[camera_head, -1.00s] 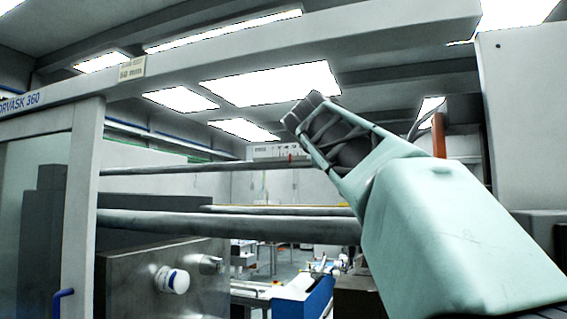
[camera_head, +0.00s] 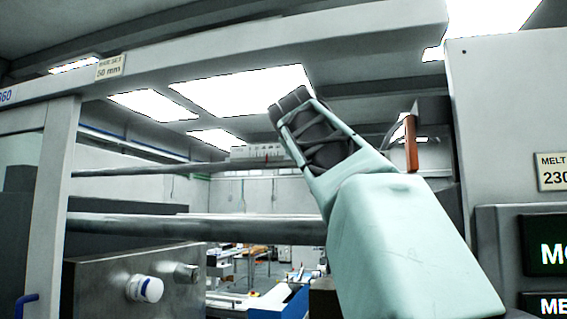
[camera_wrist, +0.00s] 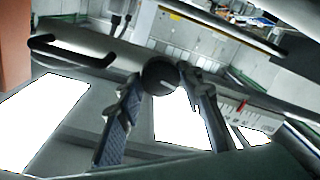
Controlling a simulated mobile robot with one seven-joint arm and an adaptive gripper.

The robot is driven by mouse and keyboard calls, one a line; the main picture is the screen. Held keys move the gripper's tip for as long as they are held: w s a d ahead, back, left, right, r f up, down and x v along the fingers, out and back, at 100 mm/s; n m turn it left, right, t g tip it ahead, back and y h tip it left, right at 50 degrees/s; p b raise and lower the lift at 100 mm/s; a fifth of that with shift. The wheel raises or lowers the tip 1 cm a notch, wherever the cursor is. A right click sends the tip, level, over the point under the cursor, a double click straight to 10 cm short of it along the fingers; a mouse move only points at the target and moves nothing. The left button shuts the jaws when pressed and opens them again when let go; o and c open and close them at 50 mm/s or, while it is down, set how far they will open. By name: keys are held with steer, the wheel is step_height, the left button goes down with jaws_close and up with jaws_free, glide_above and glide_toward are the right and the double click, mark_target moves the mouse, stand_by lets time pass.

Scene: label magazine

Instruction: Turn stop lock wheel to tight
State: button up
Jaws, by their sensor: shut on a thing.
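The stop lock wheel (camera_wrist: 160,75) shows in the wrist view as a small dark round knob. My gripper (camera_wrist: 161,86) has one finger on each side of it and is shut on it. In the head view my gripper (camera_head: 290,102) is raised in front of the ceiling lights, with its dark fingers pointing up and left; I cannot make out the wheel there. A pale scale (camera_wrist: 225,108) with a red mark is right of the fingers in the wrist view. The scale (camera_head: 257,153) also shows behind my arm in the head view. I cannot read how tight the wheel is.
Long metal bars (camera_head: 200,227) run across behind my arm. A steel block (camera_head: 115,295) with a white round cap (camera_head: 147,289) is at lower left. A frame beam (camera_head: 250,50) crosses above, and an orange post (camera_head: 411,150) stands right of my gripper.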

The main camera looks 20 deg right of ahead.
steer(key=shift+m+b, duration=0.6)
steer(key=shift+m, duration=1.3)
steer(key=shift+r, duration=0.1)
steer(key=o, duration=1.2)
